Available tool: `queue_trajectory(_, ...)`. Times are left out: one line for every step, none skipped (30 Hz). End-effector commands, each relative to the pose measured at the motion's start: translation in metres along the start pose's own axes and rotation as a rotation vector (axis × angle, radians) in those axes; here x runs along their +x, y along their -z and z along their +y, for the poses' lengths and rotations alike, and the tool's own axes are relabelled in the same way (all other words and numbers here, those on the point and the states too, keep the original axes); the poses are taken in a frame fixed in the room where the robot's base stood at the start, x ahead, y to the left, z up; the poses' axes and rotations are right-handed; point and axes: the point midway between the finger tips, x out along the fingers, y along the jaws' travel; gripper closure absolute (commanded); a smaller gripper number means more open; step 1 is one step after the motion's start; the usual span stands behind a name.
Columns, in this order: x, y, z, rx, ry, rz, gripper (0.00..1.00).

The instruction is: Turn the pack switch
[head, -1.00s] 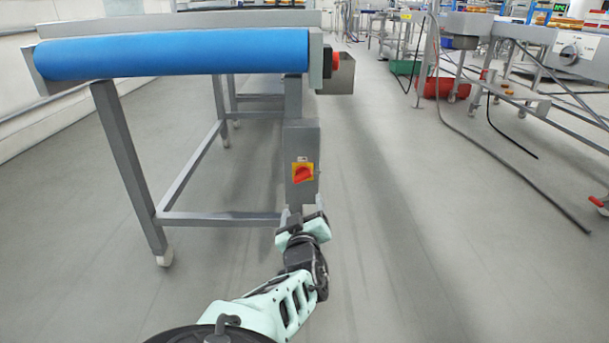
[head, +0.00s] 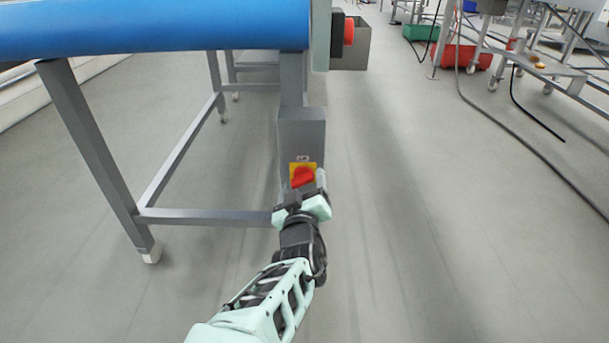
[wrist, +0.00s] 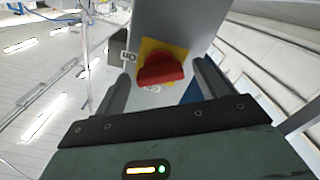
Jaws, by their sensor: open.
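The pack switch (head: 302,176) is a red rotary knob on a yellow plate, on a grey box (head: 301,130) fixed to the conveyor's leg. In the wrist view the red knob (wrist: 160,70) lies ahead, between my two fingers, with a label reading "On" beside the plate on the left and another label partly hidden below the knob. My gripper (head: 302,197) is open and empty just in front of the switch. In the wrist view its fingers (wrist: 163,88) stand either side of the knob; I cannot tell whether they touch it.
The conveyor with a blue belt (head: 150,28) stands above and left, on grey legs. A red button (head: 348,31) sticks out at its right end.

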Motion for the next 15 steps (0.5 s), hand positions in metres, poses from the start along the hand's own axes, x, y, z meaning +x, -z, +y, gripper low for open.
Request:
queue_trajectory(-0.001,0.0002,-0.0004,-0.001,0.001,0.001,0.27)
queue_trajectory(-0.0013,0.0002,-0.0005,-0.001,0.001,0.001,0.27)
queue_trajectory(-0.0015,0.0003,-0.0005,-0.001,0.001,0.001,0.27)
queue_trajectory(-0.0016,0.0003,-0.0005,-0.001,0.001,0.001,0.27)
queue_trajectory(-0.0016,0.0003,-0.0005,-0.001,0.001,0.001,0.27)
queue_trajectory(-0.0015,0.0003,-0.0004,-0.001,0.0,0.001,0.27)
queue_trajectory(-0.0015,0.0003,-0.0004,-0.001,0.0,0.001,0.27)
queue_trajectory(-0.0015,0.0003,-0.0004,-0.001,0.0,0.001,0.27)
queue_trajectory(-0.0014,0.0003,-0.0003,-0.001,0.0,0.001,0.27)
queue_trajectory(-0.0014,0.0003,-0.0003,-0.001,0.0,0.001,0.27)
queue_trajectory(-0.0014,0.0003,-0.0003,-0.001,0.0,0.001,0.33)
queue_trajectory(-0.0013,0.0003,-0.0003,-0.001,0.0,0.001,0.44)
queue_trajectory(-0.0013,0.0003,-0.0003,-0.001,0.0,0.001,0.52)
queue_trajectory(-0.0013,0.0003,-0.0003,-0.001,0.0,0.001,0.61)
queue_trajectory(-0.0013,0.0003,-0.0003,0.0,0.0,0.001,0.72)
